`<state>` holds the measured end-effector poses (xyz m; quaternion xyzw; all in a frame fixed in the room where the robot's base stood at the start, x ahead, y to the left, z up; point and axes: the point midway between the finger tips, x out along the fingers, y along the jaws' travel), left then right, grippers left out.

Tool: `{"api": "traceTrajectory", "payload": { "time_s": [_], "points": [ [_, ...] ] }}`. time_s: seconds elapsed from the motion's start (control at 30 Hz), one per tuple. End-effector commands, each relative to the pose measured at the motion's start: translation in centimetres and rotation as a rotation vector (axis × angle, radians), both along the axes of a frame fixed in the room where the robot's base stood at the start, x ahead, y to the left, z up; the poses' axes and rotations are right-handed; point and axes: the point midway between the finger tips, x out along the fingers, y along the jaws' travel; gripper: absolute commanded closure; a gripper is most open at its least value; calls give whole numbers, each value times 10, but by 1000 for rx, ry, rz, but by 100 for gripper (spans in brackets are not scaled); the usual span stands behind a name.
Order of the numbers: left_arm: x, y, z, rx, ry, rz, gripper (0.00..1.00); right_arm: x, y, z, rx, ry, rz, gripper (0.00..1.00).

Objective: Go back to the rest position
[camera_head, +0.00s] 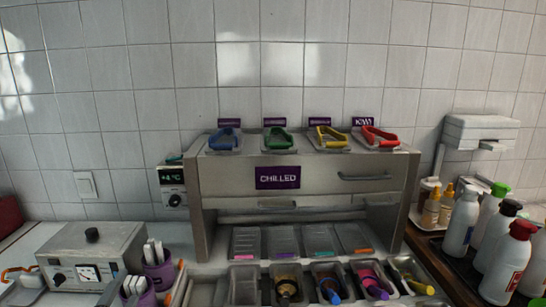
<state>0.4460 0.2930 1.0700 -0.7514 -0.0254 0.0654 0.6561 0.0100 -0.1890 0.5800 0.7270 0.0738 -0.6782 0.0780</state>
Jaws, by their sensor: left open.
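A small dark part of my left gripper (111,291) shows at the bottom edge, left of the middle, in front of the purple cups. Most of it is out of the picture, and I see nothing held in it. My right gripper is not in view. The steel chilled cabinet (220,180) stands in the middle against the tiled wall. Blue (224,137), green (278,139), yellow (330,136) and red (380,136) handled tools sit in the trays on its top.
Topping trays with coloured tools, such as a pink one (372,281), fill the bottom middle. A steel appliance (92,252) and purple cups (160,274) of white sticks stand at left. Several bottles, one red-capped (507,265), crowd the right. Free room is above the cabinet.

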Motion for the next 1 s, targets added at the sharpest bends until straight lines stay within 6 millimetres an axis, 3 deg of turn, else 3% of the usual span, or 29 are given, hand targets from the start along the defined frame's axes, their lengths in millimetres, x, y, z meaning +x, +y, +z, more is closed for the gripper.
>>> {"api": "traceTrajectory", "payload": {
  "time_s": [0.17, 0.3, 0.5, 0.6, 0.93, 0.97, 1.0],
  "points": [
    [-25, -6, -28, -226, 112, 117, 28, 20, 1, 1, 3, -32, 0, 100],
    [-56, -18, -58, -445, 244, 232, 28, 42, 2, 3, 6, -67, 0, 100],
    [-124, -56, -103, -782, 507, 431, 28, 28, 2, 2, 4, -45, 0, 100],
    [-156, -76, -116, -898, 625, 510, 28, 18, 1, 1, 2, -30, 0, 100],
    [-242, -131, -127, -1121, 937, 696, 28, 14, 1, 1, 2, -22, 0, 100],
    [-249, -136, -127, -1135, 963, 711, 28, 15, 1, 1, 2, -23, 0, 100],
    [-245, -134, -139, -1128, 962, 715, 28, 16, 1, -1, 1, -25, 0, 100]
  ]
}}
